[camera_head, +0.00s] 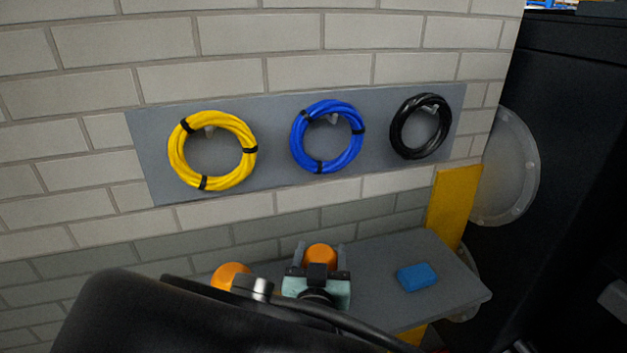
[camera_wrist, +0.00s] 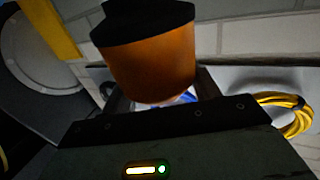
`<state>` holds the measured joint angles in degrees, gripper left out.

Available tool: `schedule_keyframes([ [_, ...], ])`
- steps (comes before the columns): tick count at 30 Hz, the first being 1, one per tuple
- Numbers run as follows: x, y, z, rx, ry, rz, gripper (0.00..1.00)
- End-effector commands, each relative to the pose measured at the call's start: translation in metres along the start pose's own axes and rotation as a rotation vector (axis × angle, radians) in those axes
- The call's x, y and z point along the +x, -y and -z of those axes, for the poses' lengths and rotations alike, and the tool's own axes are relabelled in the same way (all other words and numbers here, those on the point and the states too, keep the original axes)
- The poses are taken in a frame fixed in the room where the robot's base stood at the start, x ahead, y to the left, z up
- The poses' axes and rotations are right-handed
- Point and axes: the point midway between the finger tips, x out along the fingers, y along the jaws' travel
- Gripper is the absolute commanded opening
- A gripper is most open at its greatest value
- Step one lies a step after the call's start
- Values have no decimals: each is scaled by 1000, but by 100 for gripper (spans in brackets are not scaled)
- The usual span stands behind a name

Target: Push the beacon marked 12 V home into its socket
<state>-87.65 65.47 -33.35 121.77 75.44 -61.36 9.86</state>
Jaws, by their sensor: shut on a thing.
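An orange beacon (camera_head: 320,257) is held between the two fingers of my gripper (camera_head: 320,252), above or over the grey shelf. In the wrist view the beacon (camera_wrist: 152,66) has an orange body and a black end at the top of the picture; my gripper (camera_wrist: 160,92) is shut on its orange part. A second orange beacon (camera_head: 230,274) is left of my gripper, its lower part hidden by my arm. No 12 V mark is readable on either beacon. No socket is visible, and I cannot tell whether the held beacon touches anything.
The grey shelf (camera_head: 455,285) carries a blue block (camera_head: 417,277) to the right. A yellow post (camera_head: 453,207) stands behind its right end. Yellow (camera_head: 243,132), blue (camera_head: 297,140) and black (camera_head: 396,135) cable coils hang on a wall panel (camera_head: 275,185). A dark machine body (camera_head: 570,140) is at right.

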Motion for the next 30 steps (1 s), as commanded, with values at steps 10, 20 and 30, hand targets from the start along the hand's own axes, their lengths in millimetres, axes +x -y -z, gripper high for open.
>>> schedule_keyframes([
  [10,0,0,5,1,-2,-1,23],
  [20,0,0,20,2,-1,-1,23],
  [30,0,0,36,1,-2,-1,23],
])
